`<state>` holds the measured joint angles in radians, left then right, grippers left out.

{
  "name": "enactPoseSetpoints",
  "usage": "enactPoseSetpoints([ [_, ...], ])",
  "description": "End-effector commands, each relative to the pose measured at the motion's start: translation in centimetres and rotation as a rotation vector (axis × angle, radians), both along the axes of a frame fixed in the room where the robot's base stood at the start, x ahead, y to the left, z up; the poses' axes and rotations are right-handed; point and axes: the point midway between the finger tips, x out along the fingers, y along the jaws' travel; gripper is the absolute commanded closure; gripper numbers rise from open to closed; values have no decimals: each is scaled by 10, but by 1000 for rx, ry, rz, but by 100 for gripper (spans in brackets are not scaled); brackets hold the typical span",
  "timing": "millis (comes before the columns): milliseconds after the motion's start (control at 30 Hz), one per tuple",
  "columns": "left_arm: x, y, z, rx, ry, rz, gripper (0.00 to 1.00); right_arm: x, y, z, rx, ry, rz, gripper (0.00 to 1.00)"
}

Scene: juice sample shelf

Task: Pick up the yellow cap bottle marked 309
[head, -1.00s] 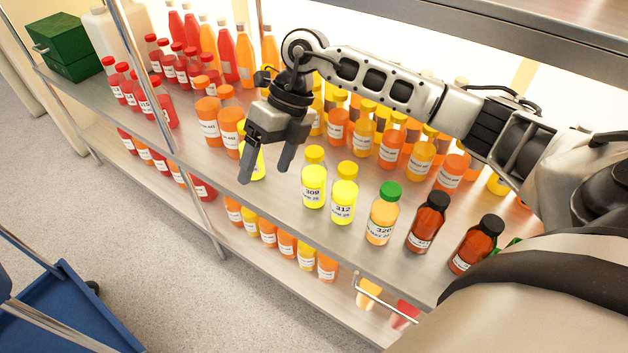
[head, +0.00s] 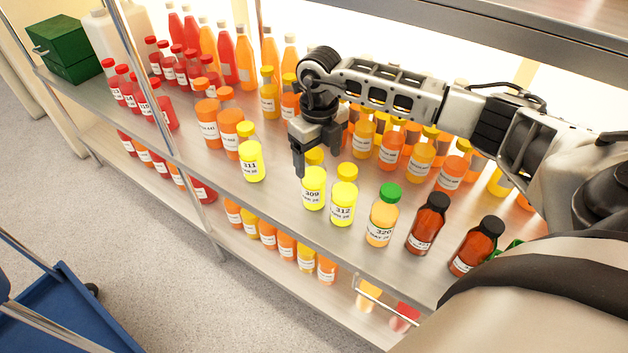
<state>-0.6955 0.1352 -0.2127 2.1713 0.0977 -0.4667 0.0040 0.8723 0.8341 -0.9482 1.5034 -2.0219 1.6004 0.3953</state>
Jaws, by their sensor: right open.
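The yellow cap bottle marked 309 (head: 314,191) stands upright near the front of the shelf, its yellow cap partly behind my gripper. My right gripper (head: 316,168) points down at this bottle, with one finger along its left side. The gripper is open and holds nothing. The yellow bottle marked 312 (head: 343,206) stands just right of 309, and the yellow bottle marked 311 (head: 252,163) stands to the left with a gap between. My left gripper is not in view.
A green-capped bottle marked 320 (head: 382,217) and dark-capped bottles (head: 427,226) stand to the right. Rows of orange and red bottles (head: 208,122) fill the shelf behind and left. A metal upright (head: 157,104) rises at left. The upper shelf (head: 470,28) hangs over the arm.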

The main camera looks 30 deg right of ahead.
Motion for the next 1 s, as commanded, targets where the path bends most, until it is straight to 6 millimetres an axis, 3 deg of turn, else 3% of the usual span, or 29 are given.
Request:
enactPoseSetpoints([
  [300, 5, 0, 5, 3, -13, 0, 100, 2, 6, -44, 0, 4, 0, 23],
  [633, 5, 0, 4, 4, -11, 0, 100, 2, 6, -51, 0, 1, 1, 23],
  [833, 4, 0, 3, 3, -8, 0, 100, 2, 6, -50, 1, 1, 1, 79],
  [1000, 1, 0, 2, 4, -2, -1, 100, 3, 6, -49, 1, -1, 0, 79],
])
